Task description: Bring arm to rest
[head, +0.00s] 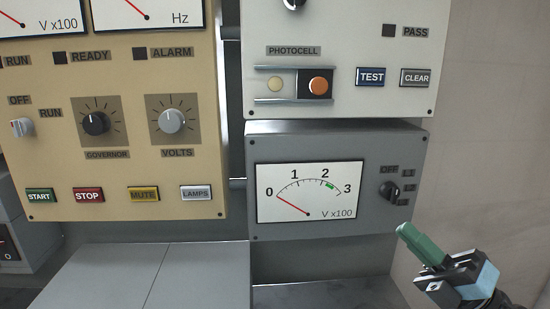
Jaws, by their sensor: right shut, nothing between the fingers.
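My right gripper (404,231) comes in at the lower right. Its green fingers are shut together with nothing between them, and they point up and to the left. The fingertips appear just below the black selector knob (390,192) on the grey meter panel (340,139). I see a small gap between them in the picture; the distance in depth is hard to tell. My left gripper is out of view.
The meter (310,191) has its needle near 0. A white panel with PHOTOCELL, TEST and CLEAR (352,100) sits above. A tan panel (130,200) with knobs and buttons fills the left. A grey surface (150,275) lies below. Bare wall (490,150) is at the right.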

